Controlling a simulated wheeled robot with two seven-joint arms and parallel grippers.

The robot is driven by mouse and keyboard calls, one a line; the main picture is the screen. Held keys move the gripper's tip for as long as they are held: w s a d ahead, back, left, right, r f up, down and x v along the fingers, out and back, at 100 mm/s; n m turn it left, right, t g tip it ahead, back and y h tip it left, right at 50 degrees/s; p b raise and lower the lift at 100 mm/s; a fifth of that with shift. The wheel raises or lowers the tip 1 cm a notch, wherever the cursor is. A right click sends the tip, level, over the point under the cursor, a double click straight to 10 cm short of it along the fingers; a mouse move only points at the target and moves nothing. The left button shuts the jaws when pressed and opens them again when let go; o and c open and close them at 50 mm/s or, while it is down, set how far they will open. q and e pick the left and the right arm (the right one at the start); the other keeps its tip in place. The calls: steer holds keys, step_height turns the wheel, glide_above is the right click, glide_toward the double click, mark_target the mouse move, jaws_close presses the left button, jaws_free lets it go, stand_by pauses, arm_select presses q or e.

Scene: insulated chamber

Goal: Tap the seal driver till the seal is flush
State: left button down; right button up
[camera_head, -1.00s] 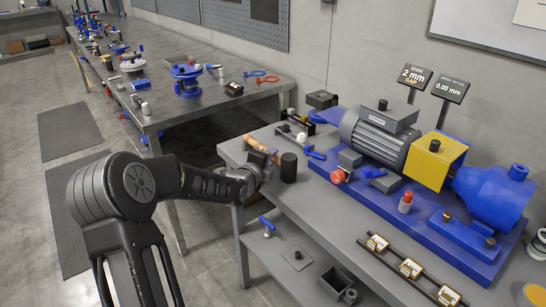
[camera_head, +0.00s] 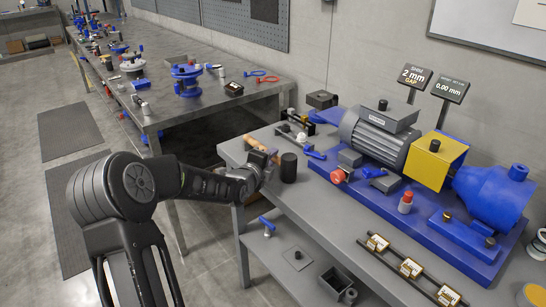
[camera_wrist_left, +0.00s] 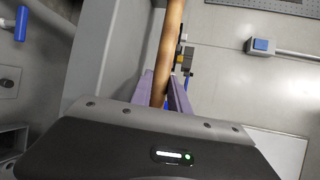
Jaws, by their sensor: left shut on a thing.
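My left gripper (camera_head: 270,156) is at the left end of the grey bench (camera_head: 330,205) in the head view. It is shut on a wooden handle (camera_head: 254,143), which also runs up between the fingers in the left wrist view (camera_wrist_left: 172,45). A black cylinder (camera_head: 289,167) is just right of the gripper; I cannot tell whether it joins the handle. The blue-based machine (camera_head: 440,225) has a grey motor (camera_head: 377,140), a yellow cover (camera_head: 433,161) and a blue housing (camera_head: 492,194). I cannot make out the seal or its driver for certain. My right gripper is not in view.
Two small signs stand behind the machine, reading 2 mm gap (camera_head: 414,76) and 0.00 mm (camera_head: 450,88). A red button (camera_head: 338,176) is at the machine's near left. A rack with gold-coloured blocks (camera_head: 410,268) lies at the bench front. The lower shelf (camera_head: 275,252) holds small parts.

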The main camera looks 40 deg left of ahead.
arm_select(q)
steer(key=shift+r, duration=0.1)
steer(key=shift+r+p, duration=0.55)
steer(key=shift+r, duration=2.45)
